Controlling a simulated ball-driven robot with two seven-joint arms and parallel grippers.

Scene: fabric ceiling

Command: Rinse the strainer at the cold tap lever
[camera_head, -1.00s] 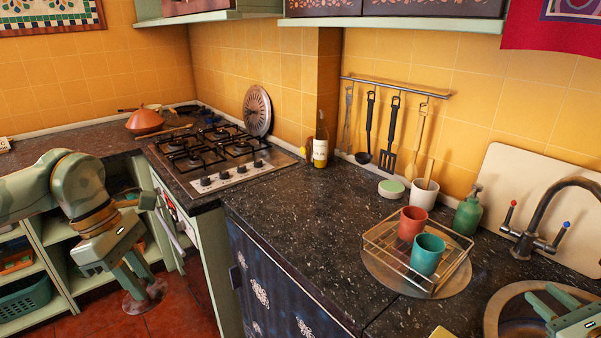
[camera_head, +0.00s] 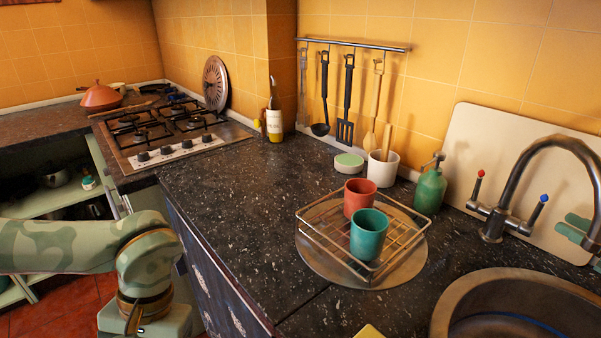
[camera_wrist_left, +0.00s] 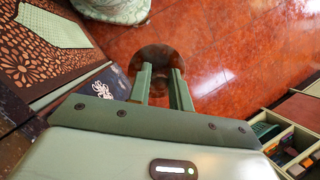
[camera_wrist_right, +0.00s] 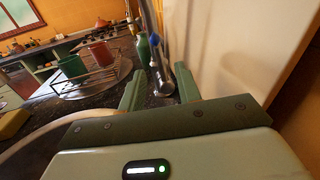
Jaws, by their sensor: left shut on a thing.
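The left wrist view shows my left gripper (camera_wrist_left: 161,70) shut on the strainer (camera_wrist_left: 155,54), a round, dark, see-through bowl held over the red floor. In the head view the left fingers and strainer are out of frame. The cold tap lever (camera_head: 538,207), blue-tipped, stands at the right of the tap (camera_head: 500,218). My right gripper (camera_head: 574,227) is at the head view's right edge, beside the lever and apart from it. In the right wrist view its fingers are open and empty, with the blue lever tip (camera_wrist_right: 154,40) ahead between them.
The round sink (camera_head: 455,300) lies below the tap. A wire rack (camera_head: 385,268) with a red cup (camera_head: 357,197) and a teal cup (camera_head: 369,235) stands left of it. A green soap bottle (camera_head: 430,190) and a cream board (camera_head: 500,145) are behind. The counter's middle is clear.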

